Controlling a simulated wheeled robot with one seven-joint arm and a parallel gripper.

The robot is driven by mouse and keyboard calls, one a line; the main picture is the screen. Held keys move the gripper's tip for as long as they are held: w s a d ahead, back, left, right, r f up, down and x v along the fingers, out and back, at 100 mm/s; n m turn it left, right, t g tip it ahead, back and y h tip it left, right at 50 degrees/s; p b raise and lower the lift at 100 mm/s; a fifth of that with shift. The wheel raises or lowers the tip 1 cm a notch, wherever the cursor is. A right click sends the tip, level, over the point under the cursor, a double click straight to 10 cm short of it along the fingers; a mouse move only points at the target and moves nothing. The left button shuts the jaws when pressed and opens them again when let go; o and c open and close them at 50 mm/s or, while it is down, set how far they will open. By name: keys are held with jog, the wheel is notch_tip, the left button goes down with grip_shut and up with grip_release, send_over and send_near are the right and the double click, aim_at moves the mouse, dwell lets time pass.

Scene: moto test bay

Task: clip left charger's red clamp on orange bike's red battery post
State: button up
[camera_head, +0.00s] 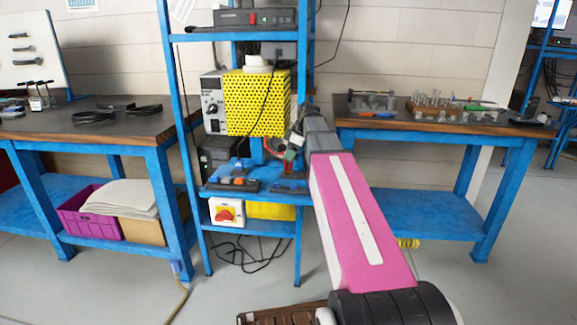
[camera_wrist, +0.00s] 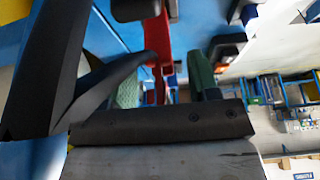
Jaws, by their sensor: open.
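My gripper (camera_head: 289,148) is open, at the front of a blue rack in the head view, above its lower blue shelf. A red part (camera_head: 272,149) and a green part show close by it. In the wrist view a red, fork-like piece (camera_wrist: 158,50) stands beside a green piece (camera_wrist: 201,72), near the dark gripper parts. I cannot tell whether either is the charger's clamp or whether it touches my gripper. Low dark items with orange parts (camera_head: 238,181) lie on the shelf below; I cannot tell if one is a charger. No orange bike or red battery post is recognisable.
The rack (camera_head: 176,80) also holds a yellow perforated box (camera_head: 258,105) and a grey unit with a knob (camera_head: 214,103). Workbenches stand left (camera_head: 100,125) and right (camera_head: 440,130). Loose black cables (camera_head: 250,248) hang beneath the rack. Open floor lies in front.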

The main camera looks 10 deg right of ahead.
aim_at(287, 173)
jog(key=x, duration=0.3)
jog(key=shift+a+f, duration=0.15)
jog(key=shift+f, duration=0.05)
jog(key=c, duration=1)
jog(key=shift+o, duration=0.2)
jog(key=shift+r, duration=0.1)
